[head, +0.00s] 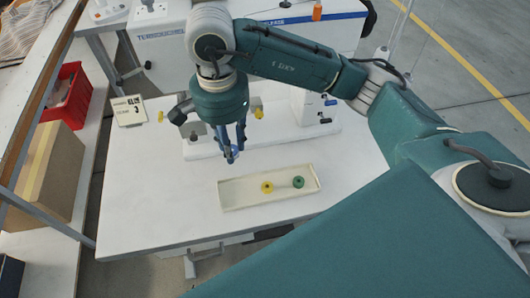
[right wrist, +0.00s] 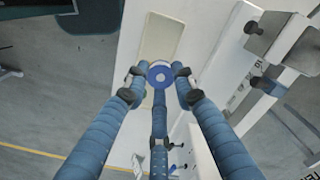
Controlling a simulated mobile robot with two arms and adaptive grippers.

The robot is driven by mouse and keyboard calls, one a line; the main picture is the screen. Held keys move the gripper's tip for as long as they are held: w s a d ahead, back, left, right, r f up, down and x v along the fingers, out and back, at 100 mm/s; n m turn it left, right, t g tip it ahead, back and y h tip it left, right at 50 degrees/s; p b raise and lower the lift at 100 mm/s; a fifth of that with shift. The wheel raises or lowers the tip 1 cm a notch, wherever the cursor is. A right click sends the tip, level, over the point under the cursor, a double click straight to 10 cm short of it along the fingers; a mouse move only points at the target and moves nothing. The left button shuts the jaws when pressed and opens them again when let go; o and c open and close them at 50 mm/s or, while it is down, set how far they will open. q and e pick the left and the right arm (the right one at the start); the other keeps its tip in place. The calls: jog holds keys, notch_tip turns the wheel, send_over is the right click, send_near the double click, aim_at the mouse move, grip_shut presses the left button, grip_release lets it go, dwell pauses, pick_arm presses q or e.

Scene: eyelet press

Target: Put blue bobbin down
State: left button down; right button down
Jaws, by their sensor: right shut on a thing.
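My right gripper (head: 231,155) hangs over the white table in front of the press, behind and left of the cream tray (head: 228,204). In the right wrist view its fingers are closed around the blue bobbin (right wrist: 160,74), whose round face with a pale hub shows between the fingertips. In the head view the bobbin is hard to tell from the blue fingers. The tray holds a yellow bobbin (head: 267,187) near its middle and a green bobbin (head: 298,182) near its right end. My left gripper is not in view.
The white press (head: 270,135) stands behind the gripper. A red crate (head: 68,92) and a cardboard box (head: 48,170) sit left of the table. The table's left front (head: 150,210) is clear.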

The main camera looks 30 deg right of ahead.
aim_at(239, 194)
notch_tip(239, 194, down, 20)
jog(key=p, duration=0.4)
jog(key=shift+r, duration=0.2)
jog(key=shift+f, duration=0.2)
jog(key=shift+f, duration=0.25)
jog(key=c, duration=1.4)
grip_release()
jog(key=shift+c, duration=0.2)
jog(key=shift+r, duration=0.1)
